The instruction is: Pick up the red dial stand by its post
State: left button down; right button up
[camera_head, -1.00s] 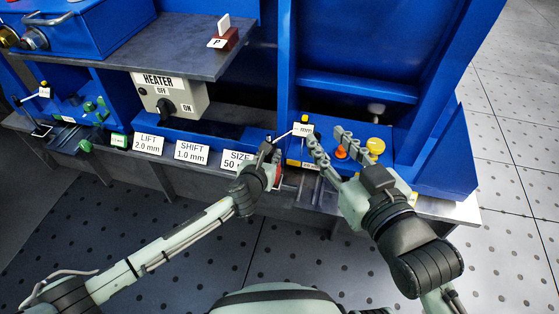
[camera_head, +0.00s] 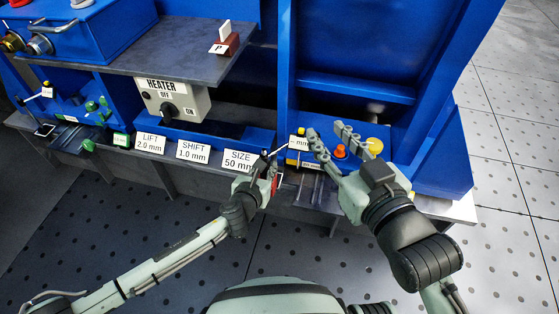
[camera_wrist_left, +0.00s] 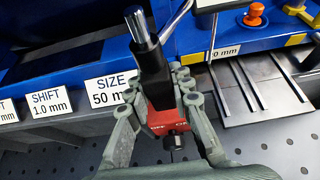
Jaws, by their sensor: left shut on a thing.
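The red dial stand has a red base (camera_wrist_left: 172,119), a black post (camera_wrist_left: 152,78) and a bright metal rod rising from the post. My left gripper (camera_wrist_left: 158,88) is shut around the black post, one finger on each side, just above the base. In the head view, the left gripper (camera_head: 262,170) mostly hides the stand, and a bit of its red base (camera_head: 274,186) shows at the bench's front edge. I cannot tell whether the base touches anything. My right gripper (camera_head: 328,132) is open and empty, over the blue block with yellow and orange knobs.
The SIZE label (camera_head: 238,160) stands just left of the left gripper. Grooved metal rails (camera_wrist_left: 250,88) lie right of the stand. The heater box (camera_head: 174,102) sits under the grey shelf (camera_head: 165,47). The yellow knob (camera_head: 375,146) is close to the right gripper. The floor in front is clear.

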aim_at(264, 173)
pick_arm(q)
jog(key=shift+s+a+r+p, duration=0.15)
jog(key=shift+s+a+p, duration=0.1)
jog(key=shift+s, duration=0.5)
jog(key=shift+s+a+r+p, duration=0.1)
jog(key=shift+s+a+p, duration=0.15)
jog(key=shift+s, duration=0.45)
